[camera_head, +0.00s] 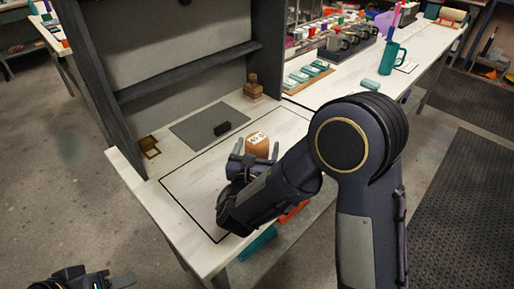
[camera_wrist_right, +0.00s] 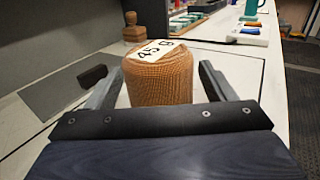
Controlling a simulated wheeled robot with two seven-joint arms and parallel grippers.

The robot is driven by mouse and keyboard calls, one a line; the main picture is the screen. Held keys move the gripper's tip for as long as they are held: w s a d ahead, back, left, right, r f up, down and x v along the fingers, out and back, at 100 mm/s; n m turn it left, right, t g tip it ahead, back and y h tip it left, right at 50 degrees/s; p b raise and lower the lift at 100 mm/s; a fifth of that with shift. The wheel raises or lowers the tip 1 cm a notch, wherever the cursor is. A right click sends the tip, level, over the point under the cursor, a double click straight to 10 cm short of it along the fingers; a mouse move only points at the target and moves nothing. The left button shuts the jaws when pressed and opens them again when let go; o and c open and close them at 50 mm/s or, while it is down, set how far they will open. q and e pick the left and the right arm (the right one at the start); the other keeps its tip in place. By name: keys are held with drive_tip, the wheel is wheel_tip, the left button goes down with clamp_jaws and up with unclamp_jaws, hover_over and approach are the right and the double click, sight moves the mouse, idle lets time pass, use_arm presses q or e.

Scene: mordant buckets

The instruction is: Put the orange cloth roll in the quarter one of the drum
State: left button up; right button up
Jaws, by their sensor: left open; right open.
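An orange-brown roll (camera_head: 258,144) with a woven surface stands upright on the white table, with a white label reading about "45 g" on it. It also shows large in the right wrist view (camera_wrist_right: 158,80). It appears to be the orange cloth roll. My right gripper (camera_head: 254,156) is open, with one finger on each side of the roll. In the right wrist view, gaps show between the roll and both fingers. My left gripper (camera_head: 95,279) is open and empty at the bottom left, away from the table. I cannot make out a drum with quarters in either view.
A grey mat (camera_head: 196,128) with a black block (camera_head: 222,128) lies left of the roll. A brown knobbed object (camera_head: 252,88) stands behind, near the dark shelf (camera_head: 185,72). Teal items (camera_head: 310,73) and a teal jug (camera_head: 389,58) stand on the far table. The outlined table area beside the roll is clear.

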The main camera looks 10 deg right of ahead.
drive_tip(key=shift+r+p, duration=0.25)
drive_tip(key=shift+p, duration=0.05)
drive_tip(key=b+v, duration=0.1)
drive_tip(key=v, duration=0.9)
drive_tip(key=shift+s+a+f+b, duration=0.15)
drive_tip(key=shift+s+b, duration=0.2)
drive_tip(key=shift+b, duration=0.05)
drive_tip(key=shift+s+a, duration=0.15)
drive_tip(key=shift+s, duration=0.5)
